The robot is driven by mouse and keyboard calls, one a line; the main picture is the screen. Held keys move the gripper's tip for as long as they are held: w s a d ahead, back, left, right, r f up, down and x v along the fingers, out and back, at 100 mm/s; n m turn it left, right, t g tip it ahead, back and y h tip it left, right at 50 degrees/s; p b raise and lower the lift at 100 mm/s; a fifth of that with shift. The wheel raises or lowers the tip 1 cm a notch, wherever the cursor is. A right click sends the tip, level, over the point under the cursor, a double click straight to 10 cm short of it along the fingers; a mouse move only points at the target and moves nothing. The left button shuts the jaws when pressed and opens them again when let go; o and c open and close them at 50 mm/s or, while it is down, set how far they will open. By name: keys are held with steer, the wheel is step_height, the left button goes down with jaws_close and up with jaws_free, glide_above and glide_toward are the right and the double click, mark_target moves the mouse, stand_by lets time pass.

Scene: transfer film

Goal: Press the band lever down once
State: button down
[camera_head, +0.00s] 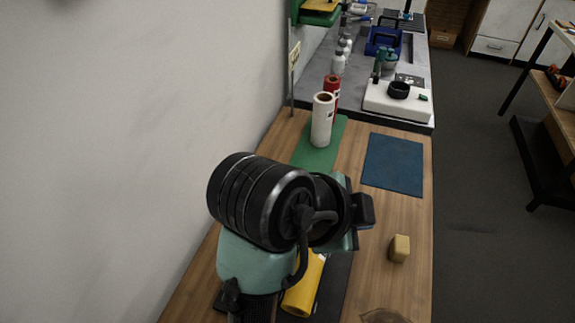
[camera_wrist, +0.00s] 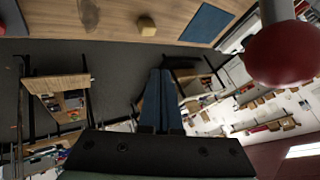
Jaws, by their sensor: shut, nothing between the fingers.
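In the wrist view, a red rounded knob (camera_wrist: 290,55) on a pale stem is large and close at the upper right. It looks like the end of a lever, but I cannot tell for sure that it is the band lever. My gripper (camera_wrist: 160,72) has its two blue fingers together and empty. The knob is to the right of the fingers in the picture and apart from them. In the head view, my dark and teal arm covers the middle of the bench, and the fingertips and knob cannot be made out there.
A white-based device (camera_head: 397,102) stands beyond. The wall is close on the left; floor is open right.

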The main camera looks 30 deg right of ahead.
steer(key=shift+w+a+r+p, duration=0.6)
steer(key=shift+w+a+r, duration=0.35)
steer(key=shift+w, duration=0.25)
steer(key=shift+w+a+r+p, duration=0.6)
steer(key=shift+w+a+r, duration=0.3)
steer(key=shift+w, duration=0.25)
steer(key=shift+w+a+r+p, duration=0.6)
steer(key=shift+w+a+r, duration=0.35)
steer(key=shift+w, duration=0.25)
steer(key=shift+w+a+r, duration=0.35)
steer(key=shift+r, duration=0.05)
steer(key=w+a+r+p, duration=0.3)
steer(key=w+a, duration=0.2)
steer(key=w, duration=0.1)
steer(key=shift+w+r, duration=0.4)
